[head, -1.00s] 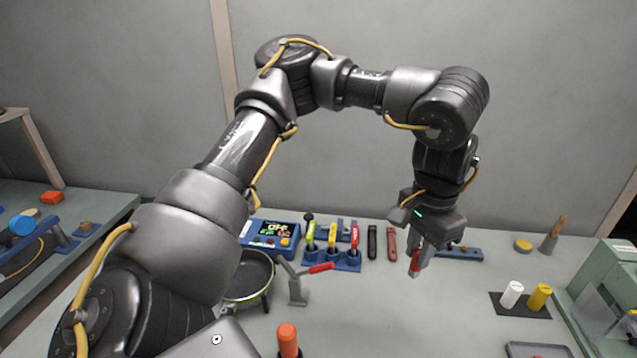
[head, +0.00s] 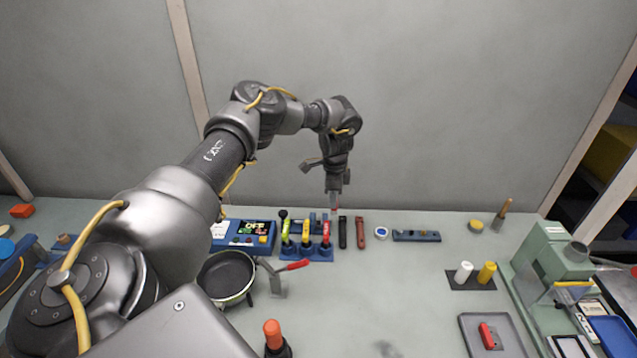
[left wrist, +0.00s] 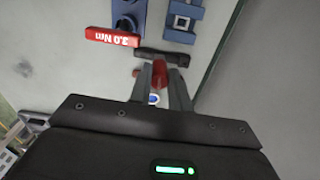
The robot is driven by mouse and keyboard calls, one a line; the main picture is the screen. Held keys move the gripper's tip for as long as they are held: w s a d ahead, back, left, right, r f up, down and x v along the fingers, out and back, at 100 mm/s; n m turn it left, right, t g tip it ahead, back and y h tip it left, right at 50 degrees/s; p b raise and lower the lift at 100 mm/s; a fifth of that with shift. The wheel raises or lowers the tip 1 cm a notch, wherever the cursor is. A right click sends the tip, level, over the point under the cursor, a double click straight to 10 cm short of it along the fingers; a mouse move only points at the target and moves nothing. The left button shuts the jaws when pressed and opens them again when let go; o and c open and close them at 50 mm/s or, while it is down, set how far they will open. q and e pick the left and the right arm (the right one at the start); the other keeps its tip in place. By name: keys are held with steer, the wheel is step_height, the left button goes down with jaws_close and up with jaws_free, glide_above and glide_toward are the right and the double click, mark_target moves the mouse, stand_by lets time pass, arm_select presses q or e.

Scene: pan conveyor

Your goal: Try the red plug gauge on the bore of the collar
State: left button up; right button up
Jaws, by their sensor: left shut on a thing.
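My left gripper (head: 334,198) hangs pointing down above the back of the bench, near the tool rack. It is shut on the red plug gauge (left wrist: 160,73), which shows between the fingers in the left wrist view; only a small red tip shows below them in the head view. A small round white piece with a blue centre (head: 381,233) lies on the bench right of the gripper and also shows between the fingers in the left wrist view (left wrist: 154,99). I cannot tell for sure whether it is the collar. My right gripper is out of view.
A rack (head: 308,255) of coloured-handled tools stands below the gripper. A black tool (head: 342,233) and a red tool (head: 361,232) lie beside it. A blue bar (head: 416,236) is farther right. A pan (head: 227,274) stands left. The middle front bench is mostly clear.

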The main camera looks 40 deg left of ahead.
arm_select(q)
steer(key=shift+m, duration=0.7)
steer(key=a, duration=0.5)
steer(key=shift+s+a+f+p, duration=0.2)
steer(key=shift+a+f+p, duration=0.2)
step_height(320, 180, down, 4)
steer(key=shift+r+b, duration=0.2)
steer(key=shift+b, duration=0.5)
steer(key=shift+f, duration=0.2)
steer(key=shift+f, duration=0.2)
